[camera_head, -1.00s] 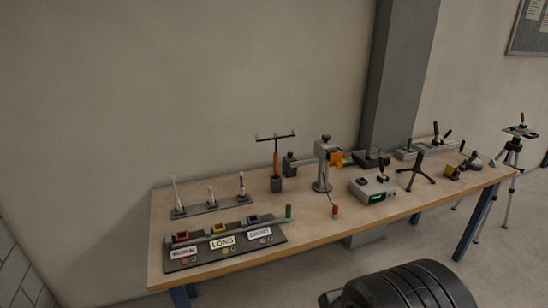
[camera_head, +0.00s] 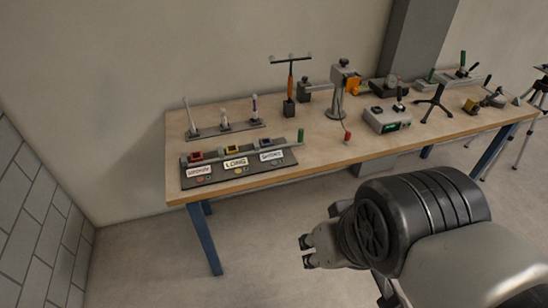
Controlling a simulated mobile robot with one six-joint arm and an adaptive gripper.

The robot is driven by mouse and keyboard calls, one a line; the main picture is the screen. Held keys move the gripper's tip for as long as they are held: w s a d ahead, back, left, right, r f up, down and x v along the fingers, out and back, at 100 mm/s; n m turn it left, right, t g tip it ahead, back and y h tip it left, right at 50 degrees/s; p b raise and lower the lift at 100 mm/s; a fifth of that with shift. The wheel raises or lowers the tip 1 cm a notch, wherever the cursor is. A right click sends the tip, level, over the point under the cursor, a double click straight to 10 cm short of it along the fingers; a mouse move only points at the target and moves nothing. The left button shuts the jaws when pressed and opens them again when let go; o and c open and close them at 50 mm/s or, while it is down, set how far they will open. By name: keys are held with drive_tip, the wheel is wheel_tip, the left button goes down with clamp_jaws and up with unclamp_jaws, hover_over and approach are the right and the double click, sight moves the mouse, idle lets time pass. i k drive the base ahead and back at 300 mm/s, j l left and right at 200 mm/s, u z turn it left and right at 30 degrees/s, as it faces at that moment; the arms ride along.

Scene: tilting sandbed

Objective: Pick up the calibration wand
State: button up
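The calibration wand (camera_head: 291,76) appears to be the T-shaped tool with an orange handle and a dark crossbar with small knobs. It stands upright in a small dark block (camera_head: 289,107) toward the back of the workbench. My gripper (camera_head: 306,251) is in front of the bench, over the floor and well apart from the wand. Its two small fingertips point left with a gap between them, and nothing shows in it.
The wooden workbench (camera_head: 290,148) holds a labelled panel (camera_head: 237,178), a rack of three upright probes (camera_head: 226,130), a grey clamp stand (camera_head: 338,92) close right of the wand, and a meter box (camera_head: 386,119). Floor in front is clear.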

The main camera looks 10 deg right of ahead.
sight(290, 80)
drive_tip(key=u, duration=0.2)
drive_tip(key=i+l+u, duration=0.25)
drive_tip(key=l, duration=0.15)
drive_tip(key=i+l+u, duration=0.2)
drive_tip(key=l, duration=0.2)
drive_tip(key=l+u, duration=0.25)
drive_tip(key=l, duration=0.15)
drive_tip(key=i+l+u, duration=0.2)
drive_tip(key=l, duration=0.3)
drive_tip(key=l+u, duration=0.25)
drive_tip(key=l, duration=0.2)
drive_tip(key=i+l, duration=0.1)
drive_tip(key=l, duration=0.25)
drive_tip(key=i+l, duration=0.1)
drive_tip(key=l, duration=0.25)
drive_tip(key=i+l, duration=0.1)
drive_tip(key=l, duration=0.25)
